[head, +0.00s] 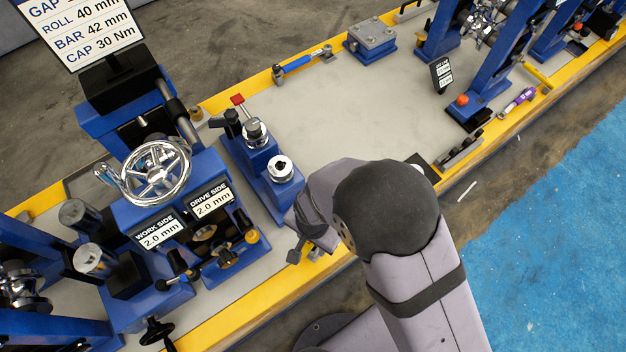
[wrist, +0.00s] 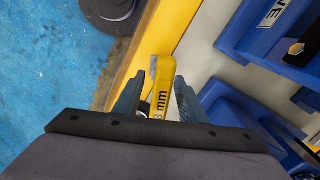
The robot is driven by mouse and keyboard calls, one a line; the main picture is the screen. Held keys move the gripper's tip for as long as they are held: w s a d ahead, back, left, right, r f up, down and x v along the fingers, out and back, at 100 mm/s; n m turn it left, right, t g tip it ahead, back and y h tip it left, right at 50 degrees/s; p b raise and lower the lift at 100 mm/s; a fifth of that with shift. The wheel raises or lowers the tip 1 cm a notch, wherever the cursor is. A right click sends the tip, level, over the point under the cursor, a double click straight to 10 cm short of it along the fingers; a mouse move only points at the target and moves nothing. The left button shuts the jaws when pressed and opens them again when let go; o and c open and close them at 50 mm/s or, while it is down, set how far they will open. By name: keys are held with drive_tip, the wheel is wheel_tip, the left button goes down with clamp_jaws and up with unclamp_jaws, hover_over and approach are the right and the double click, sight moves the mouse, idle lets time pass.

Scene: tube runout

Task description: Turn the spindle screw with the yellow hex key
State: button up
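The yellow hex key (wrist: 163,95), marked with "mm" lettering, lies between the two fingers of my gripper (wrist: 165,80) in the wrist view. In the head view my gripper (head: 312,238) is partly hidden behind my arm, above the front yellow edge, right of the "DRIVE SIDE" sign; the key is not clear there. I cannot tell which part is the spindle screw; brass-coloured fittings (head: 226,254) sit below the two "2.0 mm" signs.
A blue block with two silver-topped posts (head: 280,168) stands just behind my gripper. A chrome handwheel (head: 156,174) is on the blue stand to the left. The grey plate (head: 350,110) has free room in the middle. Blue parts (wrist: 265,40) fill the wrist view's right side.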

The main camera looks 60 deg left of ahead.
clamp_jaws()
drive_tip(key=shift+r, duration=0.2)
drive_tip(key=shift+r+b, duration=1.1)
drive_tip(key=shift+r, duration=3.7)
drive_tip(key=c, duration=0.7)
unclamp_jaws()
clamp_jaws()
